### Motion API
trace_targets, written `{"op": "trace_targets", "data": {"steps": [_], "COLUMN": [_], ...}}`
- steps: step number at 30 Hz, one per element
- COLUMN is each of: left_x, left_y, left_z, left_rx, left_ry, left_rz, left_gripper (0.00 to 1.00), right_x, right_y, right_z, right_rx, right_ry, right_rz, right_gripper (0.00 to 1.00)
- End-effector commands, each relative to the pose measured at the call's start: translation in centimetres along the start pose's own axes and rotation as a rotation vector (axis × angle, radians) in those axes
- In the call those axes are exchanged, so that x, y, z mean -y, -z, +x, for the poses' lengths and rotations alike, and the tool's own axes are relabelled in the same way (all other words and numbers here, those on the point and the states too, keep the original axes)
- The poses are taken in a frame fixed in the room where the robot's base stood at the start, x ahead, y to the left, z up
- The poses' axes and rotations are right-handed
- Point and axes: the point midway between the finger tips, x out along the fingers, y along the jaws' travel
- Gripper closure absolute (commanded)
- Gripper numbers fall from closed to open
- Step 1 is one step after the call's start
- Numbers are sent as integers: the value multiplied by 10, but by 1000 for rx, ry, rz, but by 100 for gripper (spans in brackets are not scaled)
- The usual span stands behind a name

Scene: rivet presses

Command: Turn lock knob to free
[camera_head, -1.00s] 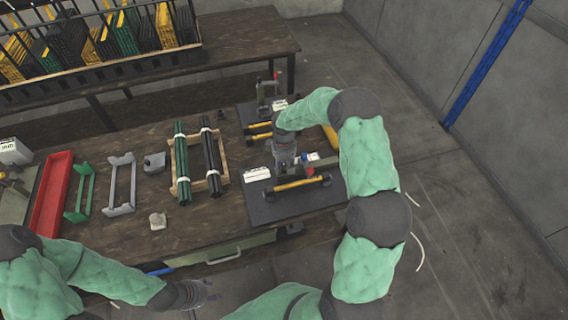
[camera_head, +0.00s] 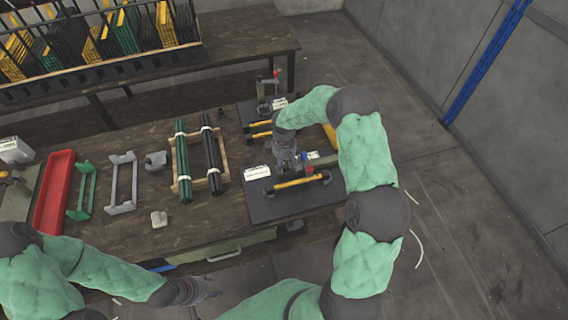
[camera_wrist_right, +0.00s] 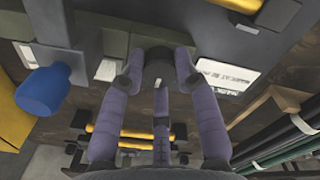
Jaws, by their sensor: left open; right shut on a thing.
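My right gripper (camera_head: 289,166) reaches down over the nearer press on the dark mat at the right of the bench. In the right wrist view its fingers (camera_wrist_right: 158,75) are closed around a dark round knob (camera_wrist_right: 158,66) on a grey-green body. The fingers hide part of the knob, and I cannot tell its turn angle. A blue knob (camera_wrist_right: 46,91) sits to the left, apart from the fingers. My left gripper (camera_head: 210,290) is open and empty in front of the bench.
A yellow-barred handle (camera_head: 299,181) lies close in front of the right gripper. A second press (camera_head: 268,90) stands behind. Green and black rods (camera_head: 183,160) lie in a wooden rack to the left. A red tray (camera_head: 54,190) and grey bracket (camera_head: 122,185) are further left.

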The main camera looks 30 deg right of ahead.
Motion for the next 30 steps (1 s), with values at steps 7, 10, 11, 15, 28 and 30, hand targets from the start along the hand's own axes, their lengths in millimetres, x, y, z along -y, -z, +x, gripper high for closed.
{"op": "trace_targets", "data": {"steps": [7, 10, 11, 15, 28, 30], "left_x": [0, 0, 0, 0, 0, 0], "left_y": [0, 0, 0, 0, 0, 0], "left_z": [0, 0, 0, 0, 0, 0], "left_rx": [0, 0, 0, 0, 0, 0], "left_ry": [0, 0, 0, 0, 0, 0], "left_rz": [0, 0, 0, 0, 0, 0], "left_gripper": [54, 54, 54, 54, 54, 54], "right_x": [0, 0, 0, 0, -1, -1], "right_y": [0, 0, 0, 0, 1, 1], "right_z": [0, 0, 0, -1, -65, -79], "right_rx": [0, 0, 0, 0, -3, -3], "right_ry": [-1, 0, 0, -1, -3, -3], "right_rz": [0, 0, 0, 0, 1, 1], "right_gripper": [44, 44, 44, 44, 44, 44]}}
